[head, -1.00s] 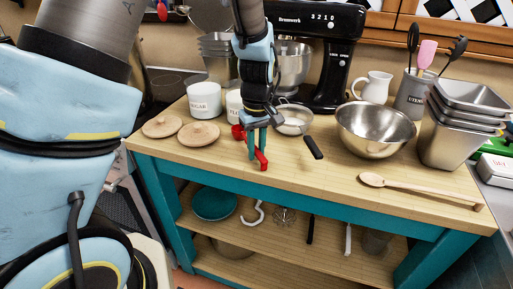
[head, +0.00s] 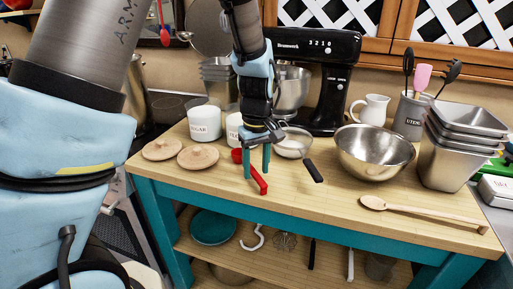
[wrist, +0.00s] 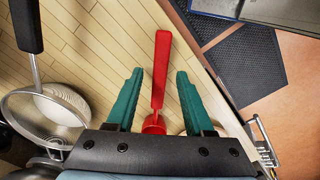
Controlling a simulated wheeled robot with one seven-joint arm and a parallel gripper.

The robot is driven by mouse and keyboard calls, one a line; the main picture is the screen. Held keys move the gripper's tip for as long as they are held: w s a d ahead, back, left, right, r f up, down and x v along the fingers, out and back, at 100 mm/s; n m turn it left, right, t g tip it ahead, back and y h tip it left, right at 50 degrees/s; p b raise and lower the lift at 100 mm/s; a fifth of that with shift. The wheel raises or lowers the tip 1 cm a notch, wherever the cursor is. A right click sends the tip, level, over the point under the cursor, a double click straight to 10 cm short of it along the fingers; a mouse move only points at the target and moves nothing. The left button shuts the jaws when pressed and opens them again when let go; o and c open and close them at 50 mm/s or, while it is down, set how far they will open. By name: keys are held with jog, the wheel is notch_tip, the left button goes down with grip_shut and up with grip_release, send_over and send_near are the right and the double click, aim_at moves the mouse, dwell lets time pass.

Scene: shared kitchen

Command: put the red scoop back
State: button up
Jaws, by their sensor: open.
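The red scoop (head: 259,181) is on the wooden tabletop near the front edge, its handle pointing toward that edge. In the wrist view its handle (wrist: 160,70) runs between my two green fingers, with a gap on each side; its red bowl end is partly hidden by the gripper body. My gripper (head: 257,172) points down over the scoop, open and holding nothing. The fingers also show in the wrist view (wrist: 158,76).
White canisters, one marked sugar (head: 204,122), stand behind left, with two wooden lids (head: 198,157) in front. A sieve (head: 293,143) with a black handle is close right of my gripper. A steel bowl (head: 372,155) and wooden spoon (head: 420,210) are farther right.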

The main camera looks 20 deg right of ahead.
notch_tip(320, 180, up, 10)
jog(key=b, duration=0.1)
jog(key=a+f, duration=0.2)
jog(key=a, duration=1.3)
jog(key=a+f+m+t, duration=0.1)
jog(key=a+f, duration=0.2)
jog(key=a, duration=1.2)
jog(key=shift+w+a+f+m, duration=0.2)
jog(key=shift+w+f+m, duration=0.05)
jog(key=shift+w+m, duration=0.05)
